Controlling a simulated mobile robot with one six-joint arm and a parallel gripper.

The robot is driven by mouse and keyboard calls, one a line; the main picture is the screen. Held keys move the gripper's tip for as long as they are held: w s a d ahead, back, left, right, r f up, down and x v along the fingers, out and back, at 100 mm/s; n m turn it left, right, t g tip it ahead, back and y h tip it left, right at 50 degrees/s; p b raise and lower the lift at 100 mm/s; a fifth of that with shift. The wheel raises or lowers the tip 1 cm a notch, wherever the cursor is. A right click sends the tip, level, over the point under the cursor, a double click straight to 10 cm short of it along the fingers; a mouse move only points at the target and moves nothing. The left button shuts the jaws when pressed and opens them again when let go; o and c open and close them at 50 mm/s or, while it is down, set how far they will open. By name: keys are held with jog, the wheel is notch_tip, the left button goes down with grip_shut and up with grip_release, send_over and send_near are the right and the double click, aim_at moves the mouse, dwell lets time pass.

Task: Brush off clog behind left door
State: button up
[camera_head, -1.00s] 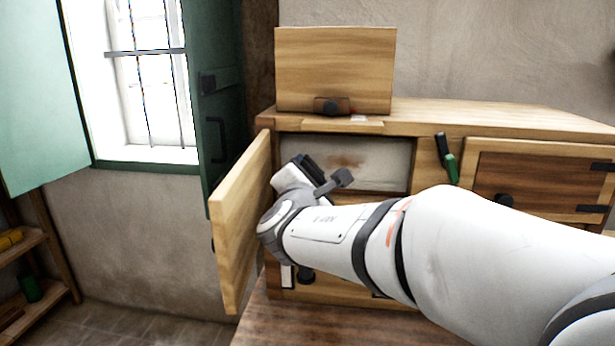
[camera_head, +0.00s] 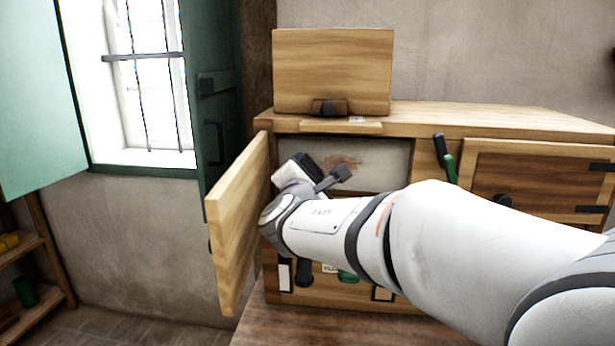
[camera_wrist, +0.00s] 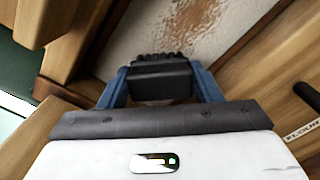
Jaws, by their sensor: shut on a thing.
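The left door (camera_head: 240,225) of the wooden cabinet stands swung open to the left. Behind it is a pale recess with a brown, crusty clog (camera_head: 347,160) on its back surface. The clog also shows in the wrist view (camera_wrist: 196,18), at the top. My gripper (camera_wrist: 162,84) is in front of the opening, its blue fingers shut on a black brush (camera_wrist: 160,72) with dark bristles pointing toward the pale surface. Whether the bristles touch the clog, I cannot tell.
The open door stands close to the left of my wrist. A wooden panel (camera_head: 332,70) stands on the cabinet top. A green-handled lever (camera_head: 446,158) and a shut right door (camera_head: 535,180) are to the right. A green shutter (camera_head: 215,95) and window are at left.

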jog(key=shift+w, duration=0.15)
jog(key=shift+d, duration=0.1)
jog(key=shift+d+f+b, duration=0.15)
jog(key=shift+d+b, duration=0.45)
jog(key=shift+b, duration=0.1)
jog(key=shift+s+d+b, duration=0.25)
jog(key=shift+d+b, duration=0.15)
jog(key=shift+d, duration=0.15)
jog(key=shift+s+d+b, duration=0.2)
jog(key=shift+d+b, duration=0.15)
jog(key=shift+d, duration=0.15)
jog(key=d+b, duration=0.1)
jog(key=d, duration=0.1)
jog(key=d+b, duration=0.1)
jog(key=b, duration=0.1)
jog(key=s+d+b, duration=0.1)
jog(key=d, duration=0.1)
jog(key=shift+d+b, duration=0.35)
jog(key=shift+b, duration=0.05)
jog(key=shift+s+d+b, duration=0.2)
jog(key=shift+d+b, duration=0.75)
jog(key=shift+d, duration=0.15)
jog(key=shift+s+d+b, duration=0.2)
jog(key=shift+d+b, duration=0.7)
jog(key=shift+d, duration=0.2)
jog(key=shift+a, duration=0.1)
